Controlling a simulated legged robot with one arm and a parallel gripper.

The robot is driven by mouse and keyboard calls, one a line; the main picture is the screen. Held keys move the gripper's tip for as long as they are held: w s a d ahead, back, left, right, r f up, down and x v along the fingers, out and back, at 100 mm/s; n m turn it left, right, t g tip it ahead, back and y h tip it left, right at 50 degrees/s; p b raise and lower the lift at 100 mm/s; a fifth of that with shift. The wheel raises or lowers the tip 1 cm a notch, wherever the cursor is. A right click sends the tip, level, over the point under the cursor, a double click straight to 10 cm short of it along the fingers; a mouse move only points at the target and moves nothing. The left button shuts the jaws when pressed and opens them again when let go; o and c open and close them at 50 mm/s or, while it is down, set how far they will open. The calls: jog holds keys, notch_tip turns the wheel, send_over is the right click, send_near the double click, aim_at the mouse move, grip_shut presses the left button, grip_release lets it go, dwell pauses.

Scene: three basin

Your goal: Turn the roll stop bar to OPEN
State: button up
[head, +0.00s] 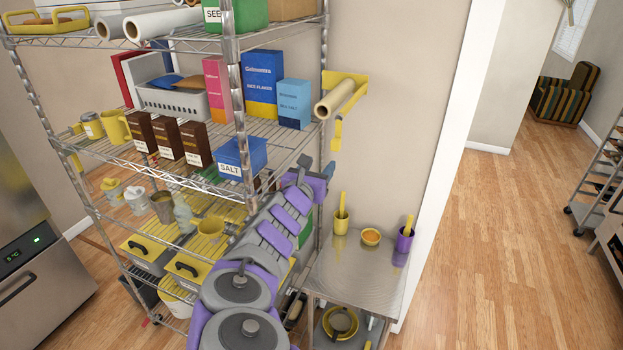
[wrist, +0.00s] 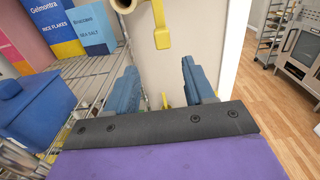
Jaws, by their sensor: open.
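A yellow roll holder (head: 350,92) is mounted on the wall right of the wire shelf and carries a pale roll (head: 336,98). A yellow bar (head: 337,135) hangs below it, which seems to be the roll stop bar; no OPEN marking is legible. In the wrist view the bar (wrist: 160,25) hangs beside the roll end (wrist: 124,4), at the top of the picture. My gripper (head: 315,170) is below the bar in the head view. In the wrist view my gripper (wrist: 160,84) has its two blue fingers wide apart, with nothing between them and the bar beyond their tips.
The wire shelf (head: 240,140) with boxes stands close on the left; a blue salt box (wrist: 28,112) is left of my fingers. A metal table (head: 362,270) with cups stands below against the wall. The wooden floor (head: 490,250) is open on the right.

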jog(key=shift+v, duration=1.75)
jog(key=shift+d, duration=0.1)
